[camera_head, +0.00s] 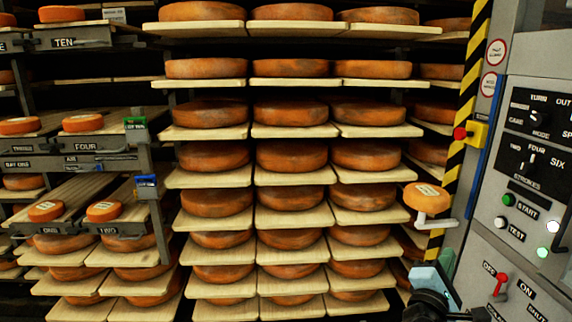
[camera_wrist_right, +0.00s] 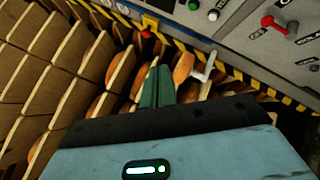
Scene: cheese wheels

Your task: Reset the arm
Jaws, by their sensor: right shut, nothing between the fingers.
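My right gripper (camera_head: 446,258) is at the lower right of the head view, in front of the control panel's left edge. In the right wrist view its two green fingers (camera_wrist_right: 158,75) lie side by side, closed and empty. They point toward the shelves and the panel edge and touch nothing that I can see. My left gripper is not in view.
Racks of orange cheese wheels on wooden boards (camera_head: 292,119) fill the middle and left. A grey control panel (camera_head: 525,190) with a red lever (camera_head: 501,281) stands close on the right. A small orange wheel on a white handle (camera_head: 427,199) sticks out above my right gripper.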

